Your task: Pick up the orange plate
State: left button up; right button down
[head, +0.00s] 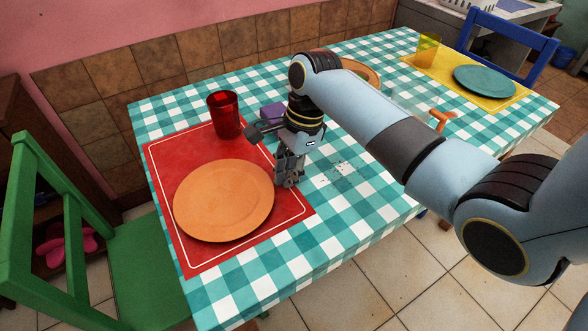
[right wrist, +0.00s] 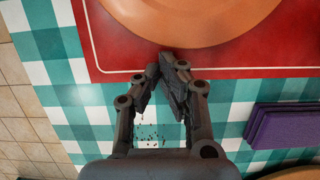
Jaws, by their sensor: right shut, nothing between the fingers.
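The orange plate (head: 224,200) lies flat on the red placemat (head: 160,157) at the left end of the table in the head view. It also shows at the top of the right wrist view (right wrist: 190,15), cut off by the frame edge. My right gripper (head: 290,181) points down beside the plate's right rim in the head view. In the right wrist view its fingertips (right wrist: 168,62) are together and empty, close to the near rim of the plate. I cannot tell whether they touch it. My left gripper is not in view.
A red cup (head: 224,115) stands behind the plate. A purple item (head: 272,115) lies behind my right gripper. A teal plate (head: 485,81) and a yellow cup (head: 427,50) are on a yellow placemat at the far end. A green chair (head: 150,260) stands at the left.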

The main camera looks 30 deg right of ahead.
aim_at(244, 200)
jog(key=shift+a+r, duration=0.1)
jog(key=shift+a, duration=0.1)
jog(key=a+p, duration=0.4)
jog(key=a, duration=0.1)
jog(key=shift+w+r+p, duration=0.15)
jog(key=shift+r+p, duration=0.15)
jog(key=shift+r, duration=0.05)
jog(key=a, duration=0.1)
jog(key=a+p, duration=0.1)
jog(key=a, duration=0.2)
jog(key=shift+w+f, duration=0.1)
jog(key=shift+f, duration=0.3)
